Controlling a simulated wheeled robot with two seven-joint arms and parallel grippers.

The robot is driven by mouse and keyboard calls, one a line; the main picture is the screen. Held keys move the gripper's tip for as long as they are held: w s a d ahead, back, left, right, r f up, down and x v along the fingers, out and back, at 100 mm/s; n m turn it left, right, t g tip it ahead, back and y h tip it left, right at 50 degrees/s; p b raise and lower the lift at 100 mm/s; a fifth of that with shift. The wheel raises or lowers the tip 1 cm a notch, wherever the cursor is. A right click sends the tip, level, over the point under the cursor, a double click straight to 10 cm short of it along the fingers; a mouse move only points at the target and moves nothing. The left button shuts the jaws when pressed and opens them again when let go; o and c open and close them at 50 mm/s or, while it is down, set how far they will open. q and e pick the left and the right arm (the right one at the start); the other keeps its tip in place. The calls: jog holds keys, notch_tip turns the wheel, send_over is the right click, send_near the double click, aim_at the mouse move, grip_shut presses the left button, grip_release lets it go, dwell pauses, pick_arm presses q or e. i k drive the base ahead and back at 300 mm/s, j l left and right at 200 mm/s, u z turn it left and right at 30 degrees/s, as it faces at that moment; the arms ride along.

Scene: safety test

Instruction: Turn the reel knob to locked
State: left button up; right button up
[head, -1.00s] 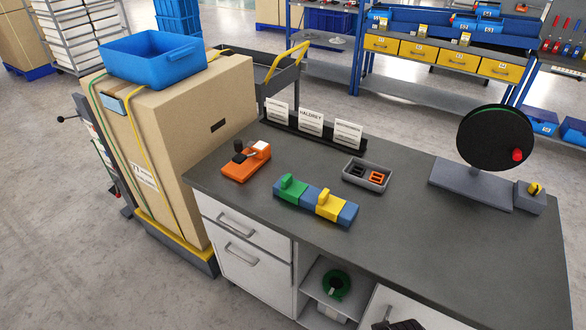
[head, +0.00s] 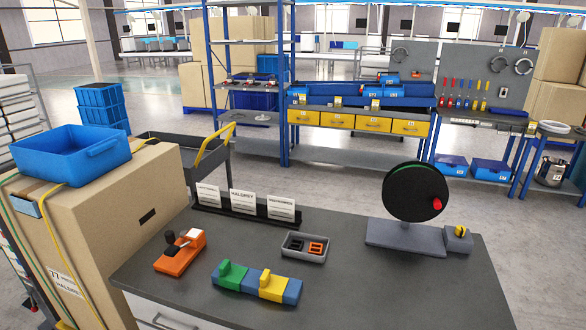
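A black reel (head: 415,191) with a green rim and a red handle (head: 437,204) stands upright on a grey base (head: 405,238) at the right of the dark worktable (head: 345,285). A small grey block with a yellow knob (head: 460,231) sits at the right end of that base. The knob's markings are too small to read, so I cannot tell its setting. Neither of my grippers is in view.
An orange device (head: 180,254), a green, yellow and blue block (head: 256,283), a small grey tray (head: 306,247) and a card holder (head: 244,209) stand left of the reel. A large carton (head: 110,235) with a blue bin (head: 72,152) adjoins the table's left. The table front right is clear.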

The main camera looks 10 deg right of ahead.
aim_at(460, 230)
jog(key=z, duration=1.2)
